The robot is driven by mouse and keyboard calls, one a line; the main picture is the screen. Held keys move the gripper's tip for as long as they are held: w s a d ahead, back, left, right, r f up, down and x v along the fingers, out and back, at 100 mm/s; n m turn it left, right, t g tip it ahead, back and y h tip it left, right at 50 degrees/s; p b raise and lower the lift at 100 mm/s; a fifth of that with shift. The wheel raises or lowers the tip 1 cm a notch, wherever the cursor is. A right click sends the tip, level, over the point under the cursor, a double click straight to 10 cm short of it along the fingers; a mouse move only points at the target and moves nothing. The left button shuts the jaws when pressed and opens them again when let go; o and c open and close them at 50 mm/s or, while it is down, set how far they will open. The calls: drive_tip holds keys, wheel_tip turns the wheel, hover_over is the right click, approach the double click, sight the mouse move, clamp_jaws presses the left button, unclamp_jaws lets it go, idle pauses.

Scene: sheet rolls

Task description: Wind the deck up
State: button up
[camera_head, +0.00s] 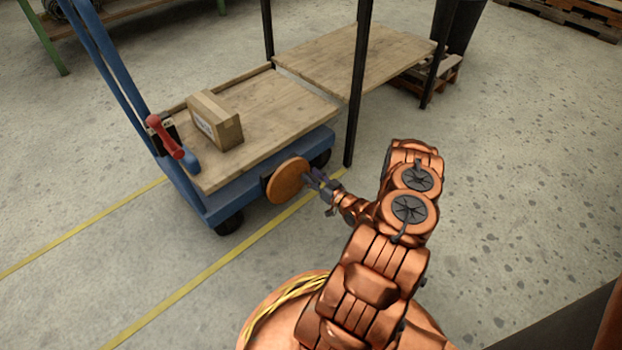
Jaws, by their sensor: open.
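The wooden deck (270,120) sits on a blue trolley (236,196), with a cardboard box (215,120) standing on its left part. A round orange-brown disc (289,181), which looks like a handwheel, is on the trolley's near side, below the deck's edge. My gripper (313,180) is open at the disc's right edge. I cannot tell whether its fingers touch the disc or are around its rim. A red handle (164,137) is on the trolley's left end, by the blue push bar (105,55).
A wooden shelf (372,58) with dark posts stands behind the deck, at about the deck's level. One dark post (358,90) rises close to the deck's right end. Yellow lines (222,262) mark the floor. Open concrete lies to the right.

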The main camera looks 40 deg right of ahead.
drive_tip(key=shift+w, duration=0.15)
drive_tip(key=shift+c, duration=0.3)
drive_tip(key=c, duration=0.8)
drive_tip(key=shift+a, duration=0.1)
clamp_jaws()
